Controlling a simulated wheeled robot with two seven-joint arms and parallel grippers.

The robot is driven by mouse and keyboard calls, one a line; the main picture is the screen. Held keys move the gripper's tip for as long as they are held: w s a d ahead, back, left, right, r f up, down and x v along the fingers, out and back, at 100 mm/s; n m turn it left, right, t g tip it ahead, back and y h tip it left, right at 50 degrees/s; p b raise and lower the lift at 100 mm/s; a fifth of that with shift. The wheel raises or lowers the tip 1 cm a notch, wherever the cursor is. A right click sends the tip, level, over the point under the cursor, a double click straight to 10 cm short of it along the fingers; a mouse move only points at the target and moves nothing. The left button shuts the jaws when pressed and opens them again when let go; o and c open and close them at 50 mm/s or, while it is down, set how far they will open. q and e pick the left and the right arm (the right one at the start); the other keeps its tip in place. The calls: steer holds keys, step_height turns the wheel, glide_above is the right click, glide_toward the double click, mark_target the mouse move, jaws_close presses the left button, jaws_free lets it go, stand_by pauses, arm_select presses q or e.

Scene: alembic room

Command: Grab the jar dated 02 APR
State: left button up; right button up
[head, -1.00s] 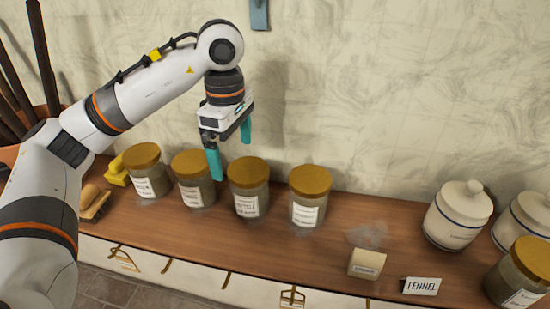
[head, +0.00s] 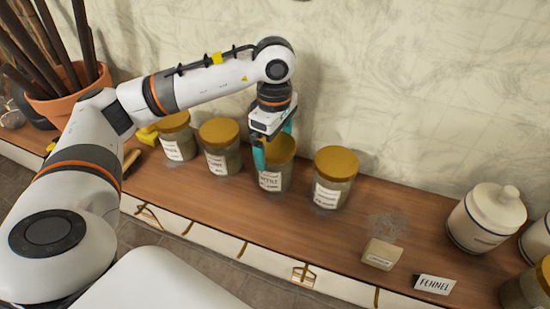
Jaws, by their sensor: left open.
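A row of glass jars with mustard-yellow lids stands along the back of the wooden shelf: a leftmost jar (head: 179,146), a second jar (head: 222,161), a third jar (head: 272,182) and a fourth jar (head: 332,194). Each has a white label with dark writing, and any dates are too small to read, so I cannot tell which is dated 02 APR. My left gripper (head: 273,148) is open, pointing down at the third jar. One teal finger overlaps the left side of its lid; the other is partly hidden near the lid's far side. I cannot tell whether they touch.
A small beige block (head: 381,254) and a FENNEL card (head: 435,284) stand right of the jars. A white lidded canister (head: 486,218) stands farther right, and another jar (head: 527,290) is at the right edge. A terracotta pot (head: 70,95) with rods stands at the left.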

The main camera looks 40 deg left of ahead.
arm_select(q)
steer(key=shift+d+f+p, duration=0.15)
steer(key=shift+f+p, duration=0.35)
steer(key=shift+f, duration=1.25)
steer(key=shift+r, duration=0.1)
steer(key=c, duration=1.1)
steer(key=shift+w, duration=0.1)
steer(key=shift+c, duration=0.2)
steer(key=shift+r, duration=0.1)
